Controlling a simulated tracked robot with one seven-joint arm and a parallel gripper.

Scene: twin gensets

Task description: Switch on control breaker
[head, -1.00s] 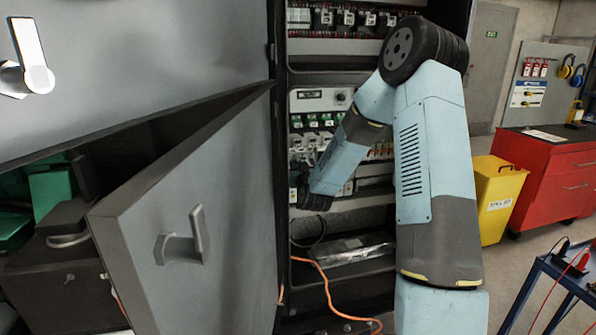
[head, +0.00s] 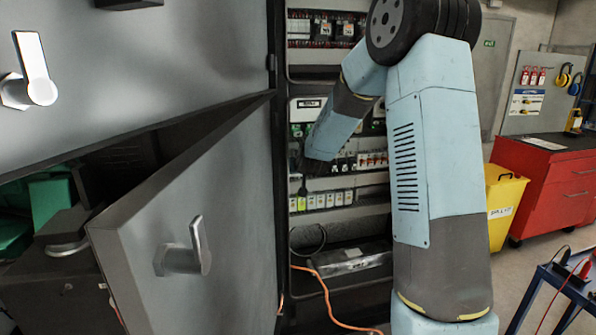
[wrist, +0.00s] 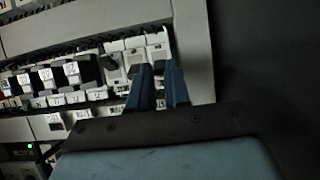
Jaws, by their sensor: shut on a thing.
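My gripper (wrist: 161,72) shows its two blue fingers side by side in the wrist view. They are close together, with their tips at the right end of a row of white breakers (wrist: 133,58). The gripper is shut on what looks like a breaker toggle; the contact is dark and mostly hidden between the fingers. A dark toggle shows on the breaker just left of the fingers. In the head view my arm reaches into the open cabinet, and its end is a dark shape by the cabinet's left side. I cannot read which breaker is the control breaker.
The grey cabinet door (head: 215,215) with a lever handle stands open on the left. Labelled black switches (wrist: 45,76) sit left of the fingers. An orange cable (head: 325,290) hangs below. A yellow bin (head: 503,205) and a red cabinet (head: 550,180) stand at right.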

